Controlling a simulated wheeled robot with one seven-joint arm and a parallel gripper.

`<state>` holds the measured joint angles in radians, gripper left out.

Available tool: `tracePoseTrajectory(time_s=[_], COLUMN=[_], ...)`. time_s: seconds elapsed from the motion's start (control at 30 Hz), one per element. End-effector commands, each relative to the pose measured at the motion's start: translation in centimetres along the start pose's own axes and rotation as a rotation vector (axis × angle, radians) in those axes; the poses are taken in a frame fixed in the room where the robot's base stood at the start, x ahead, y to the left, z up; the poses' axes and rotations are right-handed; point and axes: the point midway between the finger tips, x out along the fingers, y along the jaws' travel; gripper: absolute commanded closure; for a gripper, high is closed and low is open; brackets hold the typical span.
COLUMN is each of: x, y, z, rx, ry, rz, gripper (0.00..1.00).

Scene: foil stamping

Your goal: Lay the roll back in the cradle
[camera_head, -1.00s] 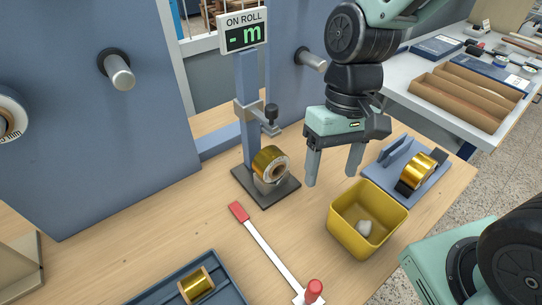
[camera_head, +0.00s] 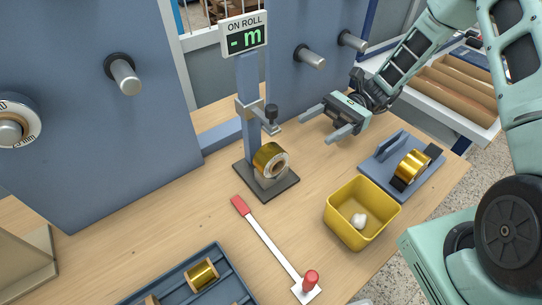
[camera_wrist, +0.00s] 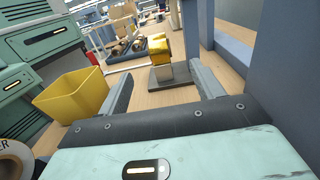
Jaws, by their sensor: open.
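A gold foil roll (camera_head: 270,160) with a pale core rests on a small grey support on the dark base (camera_head: 284,190) of the ON ROLL gauge post. It also shows in the wrist view (camera_wrist: 162,46), ahead between my fingers. A second gold roll (camera_head: 413,165) sits in a blue holder (camera_head: 375,168) at the right, between black end pieces. Another gold roll (camera_head: 202,274) lies in the blue tray (camera_head: 160,290) at the front. My gripper (camera_head: 318,127) is open and empty, level, pointing left toward the gauge, behind and right of its roll and apart from it.
The gauge post (camera_head: 250,90) has a clamp arm (camera_head: 258,115) above the roll. A yellow bin (camera_head: 345,220) with a white lump stands in front of the holder. A white bar with red ends (camera_head: 268,243) lies at front. Spindles (camera_head: 310,57) stick out from the blue panels.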

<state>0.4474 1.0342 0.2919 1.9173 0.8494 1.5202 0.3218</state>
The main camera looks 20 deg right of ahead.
Motion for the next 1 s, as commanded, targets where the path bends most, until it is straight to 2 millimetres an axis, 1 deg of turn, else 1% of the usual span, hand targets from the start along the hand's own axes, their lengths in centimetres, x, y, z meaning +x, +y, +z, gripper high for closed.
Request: tracePoseTrajectory(time_s=[0.03, 0.1, 0.3, 0.4, 0.5, 0.67, 0.73, 0.87, 1.0], x=[1.2, 2.7, 6.9, 8.6, 9.8, 10.8, 11.5, 13.5, 15.2], y=[0.1, 0.1, 0.1, 0.2, 0.1, 0.1, 0.2, 0.4, 0.4], z=[0.4, 0.4, 0.4, 0.3, 0.2, 0.2, 0.3, 0.8, 0.5], rx=[0.002, 0.002, 0.001, 0.001, 0.0, -0.001, 0.0, 0.001, 0.0], ry=[-0.001, -0.001, 0.001, 0.002, 0.004, 0.004, 0.003, 0.003, 0.004], rz=[0.005, 0.006, 0.007, 0.007, 0.006, 0.004, 0.007, 0.008, 0.005], gripper=[0.34, 0.34, 0.34, 0.34, 0.34, 0.34, 0.34, 0.34, 0.34])
